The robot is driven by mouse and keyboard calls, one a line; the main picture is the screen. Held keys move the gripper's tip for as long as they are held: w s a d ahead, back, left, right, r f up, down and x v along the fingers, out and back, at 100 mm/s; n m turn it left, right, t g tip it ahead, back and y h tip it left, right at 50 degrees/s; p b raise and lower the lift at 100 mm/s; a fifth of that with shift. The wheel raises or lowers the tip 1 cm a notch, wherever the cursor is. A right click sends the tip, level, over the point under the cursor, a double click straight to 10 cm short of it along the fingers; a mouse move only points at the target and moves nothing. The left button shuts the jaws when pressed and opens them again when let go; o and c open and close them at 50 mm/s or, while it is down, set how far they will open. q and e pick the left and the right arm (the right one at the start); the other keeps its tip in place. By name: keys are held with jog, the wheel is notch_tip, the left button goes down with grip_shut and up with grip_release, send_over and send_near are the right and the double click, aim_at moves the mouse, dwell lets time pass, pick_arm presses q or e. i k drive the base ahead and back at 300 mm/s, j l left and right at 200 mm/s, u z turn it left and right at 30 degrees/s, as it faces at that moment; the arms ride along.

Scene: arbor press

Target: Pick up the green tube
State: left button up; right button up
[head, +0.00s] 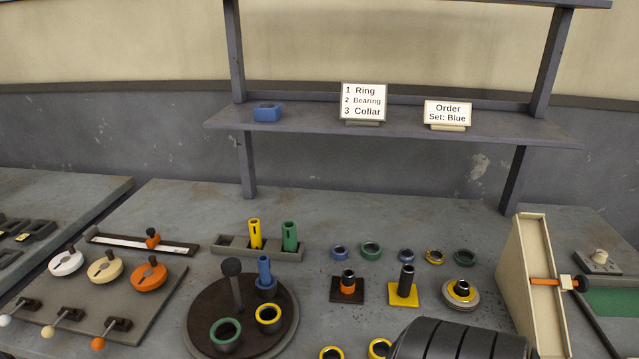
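The green tube (290,237) stands upright in a long grey rack (228,247) near the middle of the table. It has a dark slot near its open top. A yellow tube (254,234) stands upright just left of it in the same rack, and the rack's left part is empty. Neither of my grippers can be seen. A dark ribbed shape (460,340) at the bottom edge, right of centre, may be part of my own arm; no fingertips show on it. Nothing touches or covers the green tube except the rack at its foot.
A round dark turntable (205,308) with a post, a blue tube and rings stands in front of the rack. Several rings and small stands lie to the right. A shelf (400,125) with signs stands behind. A cream upright panel (530,280) stands far right.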

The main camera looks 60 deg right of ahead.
aim_at(289, 229)
jog(key=z, duration=1.6)
